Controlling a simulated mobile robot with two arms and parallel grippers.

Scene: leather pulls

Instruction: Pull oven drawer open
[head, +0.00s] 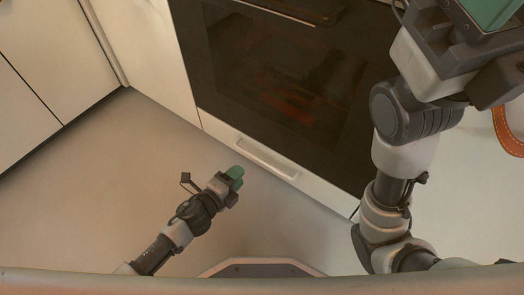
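The oven drawer is the white panel (318,186) low on the oven, under the dark glass door. Its recessed handle (267,159) is a long light slot near the panel's left part. The drawer looks flush with the oven front. My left gripper (236,176) has green fingertips and is just left of and in front of the handle, apart from it in the picture. Whether its fingers are open or shut is not clear. My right arm rises at the right, and part of its gripper (490,12) with a green surface is cut off at the top right corner.
The dark oven door (290,75) is shut, with a handle bar (285,8) at the top. White cabinets (45,60) stand at the left. A brown leather pull (507,130) shows at the right edge. The floor (100,190) at the left is clear.

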